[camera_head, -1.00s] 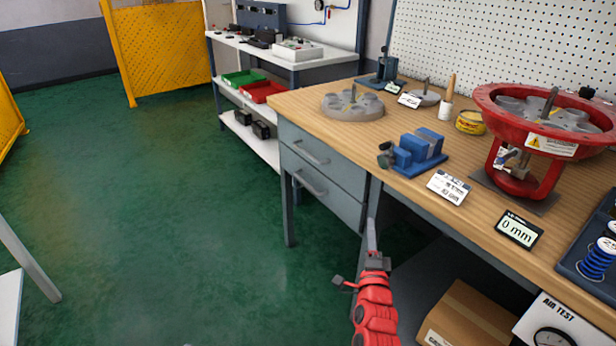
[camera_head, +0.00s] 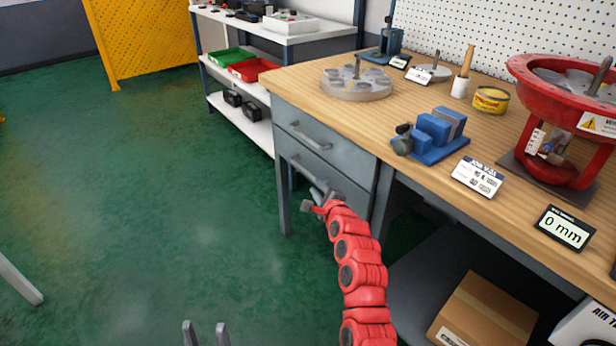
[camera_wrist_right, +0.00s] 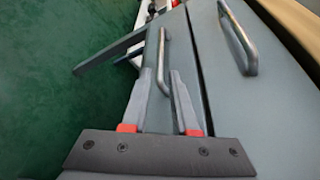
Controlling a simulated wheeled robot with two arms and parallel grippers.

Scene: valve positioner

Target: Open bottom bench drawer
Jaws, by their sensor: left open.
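The bench has two grey drawers. The bottom drawer (camera_head: 350,194) looks flush below the top drawer (camera_head: 335,150). The bottom drawer's bar handle (camera_wrist_right: 163,55) shows in the right wrist view, while in the head view it is partly hidden by my right gripper (camera_head: 318,194). In the right wrist view, my right gripper (camera_wrist_right: 163,82) has its fingers apart, with the handle between or just beyond the tips; I cannot tell whether they touch it. My left gripper (camera_head: 206,334) is open and empty at the bottom edge of the head view, over the floor.
The wooden bench top (camera_head: 320,95) overhangs the drawers and carries a blue vise (camera_head: 435,132) and a red valve part (camera_head: 560,110). A cardboard box (camera_head: 485,310) sits on the lower shelf. A white shelf unit (camera_head: 250,125) stands behind.

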